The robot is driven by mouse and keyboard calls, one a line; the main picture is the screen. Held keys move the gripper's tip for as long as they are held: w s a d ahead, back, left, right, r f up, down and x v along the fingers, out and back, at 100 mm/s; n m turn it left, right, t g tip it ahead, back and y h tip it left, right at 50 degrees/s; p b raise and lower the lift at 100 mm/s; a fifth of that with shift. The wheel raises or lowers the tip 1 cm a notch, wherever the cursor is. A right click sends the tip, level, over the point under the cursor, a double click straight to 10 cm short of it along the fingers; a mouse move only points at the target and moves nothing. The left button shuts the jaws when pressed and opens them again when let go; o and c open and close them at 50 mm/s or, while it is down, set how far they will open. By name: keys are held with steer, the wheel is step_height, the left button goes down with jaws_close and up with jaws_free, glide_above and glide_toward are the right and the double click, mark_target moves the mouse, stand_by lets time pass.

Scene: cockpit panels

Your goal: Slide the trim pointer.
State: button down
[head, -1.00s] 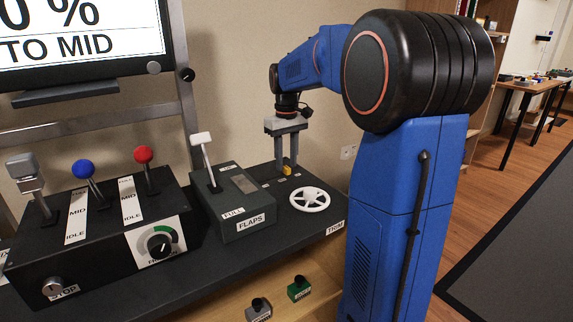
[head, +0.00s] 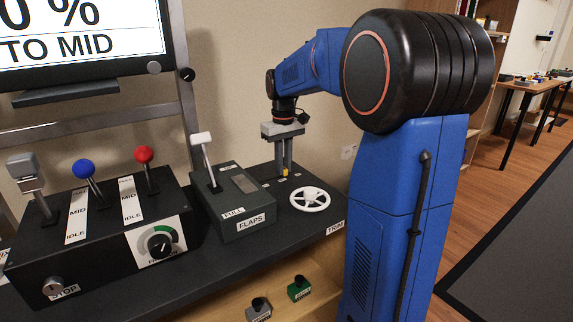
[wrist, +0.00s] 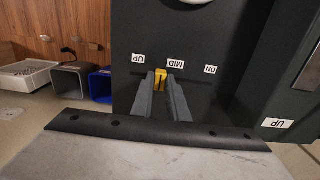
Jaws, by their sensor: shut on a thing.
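The yellow trim pointer (head: 285,172) stands on the dark panel behind the white trim wheel (head: 310,199). My gripper (head: 284,170) points down from above and is shut on the pointer. In the wrist view the pointer (wrist: 160,77) is between the two grey fingertips of my gripper (wrist: 159,84). It is between the UP label (wrist: 138,58) and the MID label (wrist: 175,63), nearer to MID. The DN label (wrist: 210,69) is further right. The fingers hide part of the pointer.
The flaps box (head: 235,205) with its white-topped lever (head: 203,155) is left of my gripper. Further left is a throttle box with blue (head: 84,169) and red (head: 144,155) knobs. The wall is close behind. Part of a monitor (head: 80,45) shows "TO MID".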

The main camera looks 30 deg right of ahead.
mark_target(278, 177)
steer(key=shift+a, duration=1.1)
steer(key=c, duration=1.7)
jaws_free()
step_height(278, 177, up, 17)
steer(key=shift+r, duration=0.2)
steer(key=shift+s, duration=0.15)
